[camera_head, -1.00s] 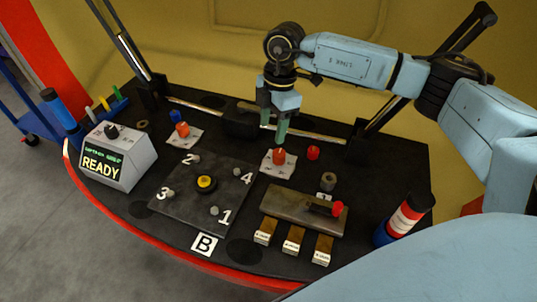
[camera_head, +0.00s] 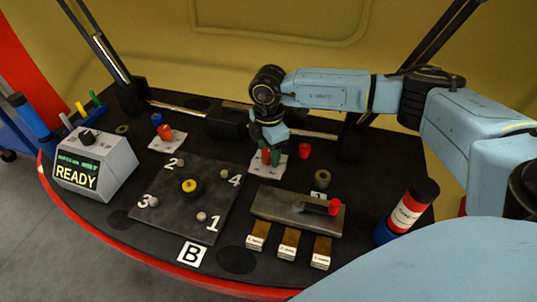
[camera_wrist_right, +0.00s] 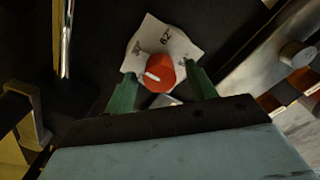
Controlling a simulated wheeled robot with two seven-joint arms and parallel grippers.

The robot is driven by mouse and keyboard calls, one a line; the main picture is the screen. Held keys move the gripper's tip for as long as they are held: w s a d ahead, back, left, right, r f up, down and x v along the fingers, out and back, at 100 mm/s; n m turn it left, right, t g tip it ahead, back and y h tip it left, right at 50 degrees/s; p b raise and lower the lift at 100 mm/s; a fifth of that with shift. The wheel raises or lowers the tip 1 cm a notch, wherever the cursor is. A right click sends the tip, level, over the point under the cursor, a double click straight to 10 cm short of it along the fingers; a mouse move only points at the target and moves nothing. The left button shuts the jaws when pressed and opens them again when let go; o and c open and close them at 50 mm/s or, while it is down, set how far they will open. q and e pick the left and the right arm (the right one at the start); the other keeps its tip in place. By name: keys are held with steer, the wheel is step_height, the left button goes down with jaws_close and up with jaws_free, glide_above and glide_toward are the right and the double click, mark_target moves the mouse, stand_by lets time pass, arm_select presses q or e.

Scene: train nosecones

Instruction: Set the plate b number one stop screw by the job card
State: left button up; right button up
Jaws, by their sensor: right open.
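Plate B (camera_head: 225,200) is a dark square plate with small grey screws near white numbers 1 to 4. The number one screw (camera_head: 201,216) stands at its near right corner. A yellow and black knob (camera_head: 190,186) is at its centre. My right gripper (camera_head: 271,158) points down over a white card (camera_head: 283,168). Its green fingers are open on either side of a red-orange knob (camera_wrist_right: 160,70) on that card; contact is not clear. The card's marking is partly legible in the right wrist view. The screw is well left of this gripper. My left gripper is not in view.
A display box (camera_head: 95,165) reading READY stands at left. A red knob (camera_head: 304,150) and a grey ring (camera_head: 322,178) are near the gripper. A grey block (camera_head: 275,208) with a red-ended tool and several labelled tabs lie in front. A red-blue cylinder (camera_head: 410,210) stands right.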

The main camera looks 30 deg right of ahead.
steer(key=shift+f, duration=0.45)
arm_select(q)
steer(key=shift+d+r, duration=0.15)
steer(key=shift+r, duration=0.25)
arm_select(e)
steer(key=c, duration=1)
